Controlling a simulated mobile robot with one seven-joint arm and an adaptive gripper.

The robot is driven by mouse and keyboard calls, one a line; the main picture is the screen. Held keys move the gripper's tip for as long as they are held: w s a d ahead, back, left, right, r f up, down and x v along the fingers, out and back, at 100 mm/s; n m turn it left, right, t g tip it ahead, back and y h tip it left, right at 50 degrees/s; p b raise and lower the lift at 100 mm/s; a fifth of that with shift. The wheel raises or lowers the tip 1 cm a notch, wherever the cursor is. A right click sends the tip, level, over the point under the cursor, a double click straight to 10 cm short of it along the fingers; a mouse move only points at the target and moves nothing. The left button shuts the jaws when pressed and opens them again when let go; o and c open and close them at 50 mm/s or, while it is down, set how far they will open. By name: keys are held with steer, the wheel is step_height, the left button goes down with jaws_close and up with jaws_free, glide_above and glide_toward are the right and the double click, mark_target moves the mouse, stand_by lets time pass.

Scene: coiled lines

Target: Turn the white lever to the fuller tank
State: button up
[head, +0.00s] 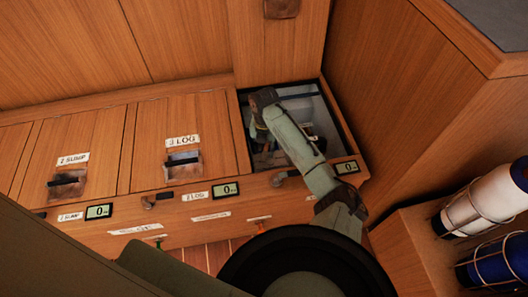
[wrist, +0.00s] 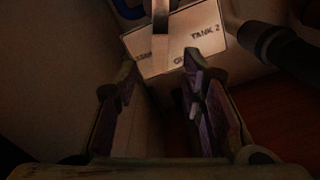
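The pale lever (wrist: 160,25) shows at the top centre of the wrist view as a narrow upright bar. It stands in front of a white label plate (wrist: 205,30). The plate reads "TANK 2" at the right; its left lettering is partly hidden. My gripper (wrist: 159,64) is open, its two dark fingers apart with nothing held between them. The lever lies just beyond the fingertips, roughly in line with the gap; contact cannot be told. In the head view my arm reaches into an open floor compartment (head: 328,122), and the gripper and lever cannot be made out there.
A dark cylindrical fitting (wrist: 275,45) is close on the right in the wrist view. The compartment's wooden walls are tight around my arm. Shut hatches marked sump (head: 100,135) and log (head: 207,110) lie left.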

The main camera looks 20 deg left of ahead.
mark_target(264, 156)
step_height(264, 156, up, 8)
steer(key=shift+r, duration=0.2)
steer(key=shift+c, duration=0.3)
